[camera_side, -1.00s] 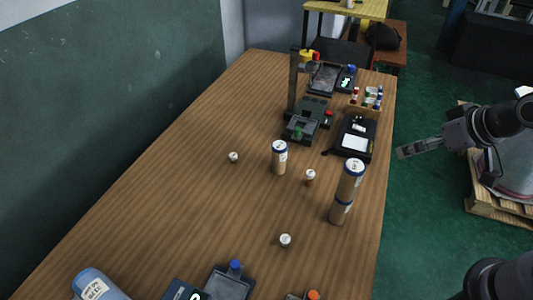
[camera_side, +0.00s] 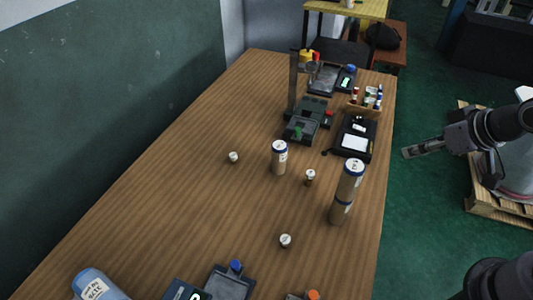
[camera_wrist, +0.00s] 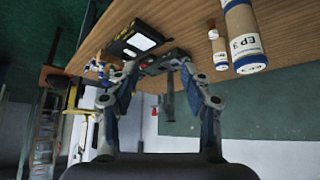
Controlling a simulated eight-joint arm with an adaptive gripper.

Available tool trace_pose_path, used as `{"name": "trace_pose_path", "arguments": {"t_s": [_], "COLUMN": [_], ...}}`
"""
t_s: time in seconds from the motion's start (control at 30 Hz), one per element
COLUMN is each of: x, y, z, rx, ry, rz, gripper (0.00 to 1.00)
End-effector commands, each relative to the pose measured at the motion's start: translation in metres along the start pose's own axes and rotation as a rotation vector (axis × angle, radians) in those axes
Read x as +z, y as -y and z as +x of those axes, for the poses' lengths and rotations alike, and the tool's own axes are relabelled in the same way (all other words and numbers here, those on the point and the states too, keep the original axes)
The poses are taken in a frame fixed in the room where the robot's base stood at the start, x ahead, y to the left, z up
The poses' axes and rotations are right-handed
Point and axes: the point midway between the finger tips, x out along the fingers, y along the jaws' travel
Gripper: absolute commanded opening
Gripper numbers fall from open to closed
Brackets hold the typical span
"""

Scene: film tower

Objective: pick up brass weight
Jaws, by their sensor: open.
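My gripper (camera_side: 408,152) is off the table's right edge in the side view, pointing left, apart from everything on the table. In the wrist view my gripper (camera_wrist: 158,72) is open, with nothing between its fingers. I cannot clearly pick out a brass weight. Three small pieces with white tops stand on the table: one at the left (camera_side: 233,157), one in the middle (camera_side: 310,177) and one at the front (camera_side: 285,241). The middle one stands between a single labelled tube (camera_side: 279,160) and a taller stack of tubes (camera_side: 347,192).
The wooden table (camera_side: 180,200) has free room at its left. A stand with a dark base (camera_side: 302,128), a black device (camera_side: 355,137) and a small bottle rack (camera_side: 367,100) are toward the back. Dark trays (camera_side: 229,283) and a blue bottle (camera_side: 98,286) are in front.

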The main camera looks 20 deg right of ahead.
Motion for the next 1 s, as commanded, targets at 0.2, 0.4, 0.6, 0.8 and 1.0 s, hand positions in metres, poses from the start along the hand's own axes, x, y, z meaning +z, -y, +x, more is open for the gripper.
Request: {"name": "trace_pose_path", "arguments": {"t_s": [0.2, 0.4, 0.6, 0.8, 1.0], "x": [0.000, -0.010, -0.054, -0.103, -0.145], "y": [0.000, 0.004, 0.021, 0.049, 0.084], "z": [0.000, 0.000, 0.004, 0.021, 0.049], "rx": [0.000, -0.005, -0.018, -0.029, -0.034], "ry": [0.000, 0.007, 0.037, 0.074, 0.109], "rz": [0.000, -0.001, -0.001, -0.001, 0.002], "gripper": [0.49, 0.49, 0.49, 0.49, 0.49]}}
